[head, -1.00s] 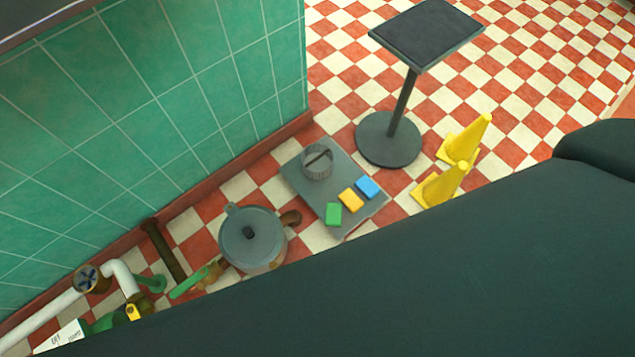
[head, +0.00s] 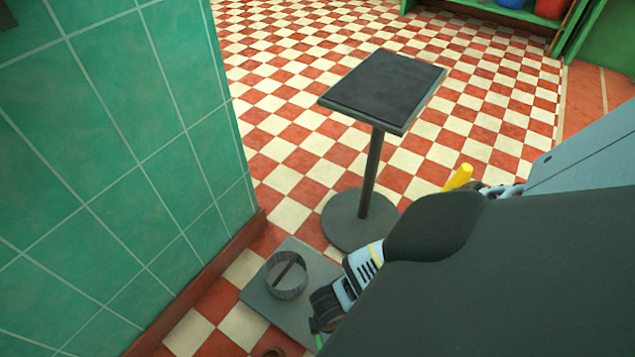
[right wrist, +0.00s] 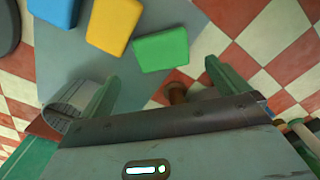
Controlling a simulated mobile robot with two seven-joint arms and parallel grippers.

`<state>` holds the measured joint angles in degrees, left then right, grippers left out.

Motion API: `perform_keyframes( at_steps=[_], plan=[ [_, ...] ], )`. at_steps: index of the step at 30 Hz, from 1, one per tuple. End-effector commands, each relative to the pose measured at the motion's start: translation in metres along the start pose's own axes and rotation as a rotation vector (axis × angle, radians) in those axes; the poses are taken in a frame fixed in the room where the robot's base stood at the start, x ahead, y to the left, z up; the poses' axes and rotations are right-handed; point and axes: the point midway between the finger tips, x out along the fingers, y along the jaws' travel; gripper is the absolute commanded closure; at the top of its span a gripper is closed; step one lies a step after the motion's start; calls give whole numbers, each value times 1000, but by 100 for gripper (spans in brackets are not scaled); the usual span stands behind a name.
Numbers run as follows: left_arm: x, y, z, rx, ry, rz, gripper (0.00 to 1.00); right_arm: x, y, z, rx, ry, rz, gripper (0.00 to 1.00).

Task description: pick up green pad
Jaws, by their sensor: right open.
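The green pad (right wrist: 160,48) lies flat on a grey board (right wrist: 205,62) in the right wrist view, beside an orange-yellow pad (right wrist: 115,24) and a blue pad (right wrist: 55,10). My right gripper (right wrist: 161,75) is open and empty, its two fingers apart with the green pad just ahead, between their lines. In the head view my right gripper (head: 325,312) is over the front right part of the grey board (head: 262,298). A small green sliver shows below it there; I cannot tell whether it is the pad. My left gripper is not in view.
A round grey pot (head: 287,275) stands on the board near the green tiled wall (head: 110,150). A black-topped stand (head: 385,85) is behind the board. A yellow cone (head: 459,177) is mostly hidden by my arm.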

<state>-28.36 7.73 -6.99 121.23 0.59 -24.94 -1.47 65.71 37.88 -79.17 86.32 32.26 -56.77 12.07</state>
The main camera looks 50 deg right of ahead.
Motion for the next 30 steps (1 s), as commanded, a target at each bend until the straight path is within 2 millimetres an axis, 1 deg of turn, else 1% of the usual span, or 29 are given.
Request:
perform_keyframes(
  at_steps=[5,8,13,20,26,30],
  plan=[
    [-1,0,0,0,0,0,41,1,1,0,0,-1,1,0],
    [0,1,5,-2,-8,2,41,7,0,0,0,-1,0,0],
    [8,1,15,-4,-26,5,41,25,0,0,1,-1,-1,0],
    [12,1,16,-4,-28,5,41,30,0,-1,0,0,0,0],
    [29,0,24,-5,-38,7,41,54,-3,-1,-1,-1,-1,0],
    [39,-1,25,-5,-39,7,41,70,-3,0,0,-2,-1,0]
  ],
)
